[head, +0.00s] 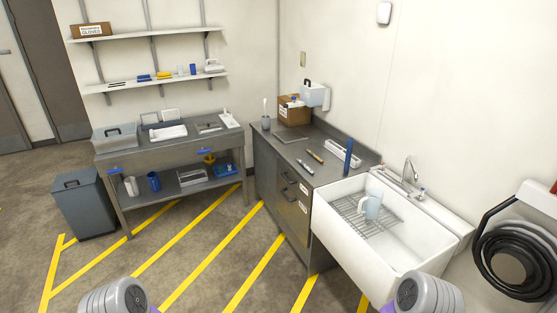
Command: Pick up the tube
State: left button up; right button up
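A tall, thin blue tube-like object (348,157) stands upright on the dark grey counter (290,147), near its right end beside the sink. Some small slim items lie on the same counter, including one with a yellow-brown part (315,156) and a pale one (305,167). They are too small to identify. Only grey ribbed parts of my two arms show at the bottom edge, far from the counter. Neither gripper is in view.
A white sink (335,222) with a wire rack and a pale jug (373,204) adjoins the counter. A steel table (165,152) with trays stands at the left, a grey bin (84,203) beside it. A black hose (515,262) hangs at right. The striped floor ahead is clear.

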aim_at(314, 155)
jog(key=u, duration=0.65)
jog(key=i, duration=3.2)
jog(key=z, duration=1.6)
jog(key=i, duration=0.85)
jog(key=z, duration=0.75)
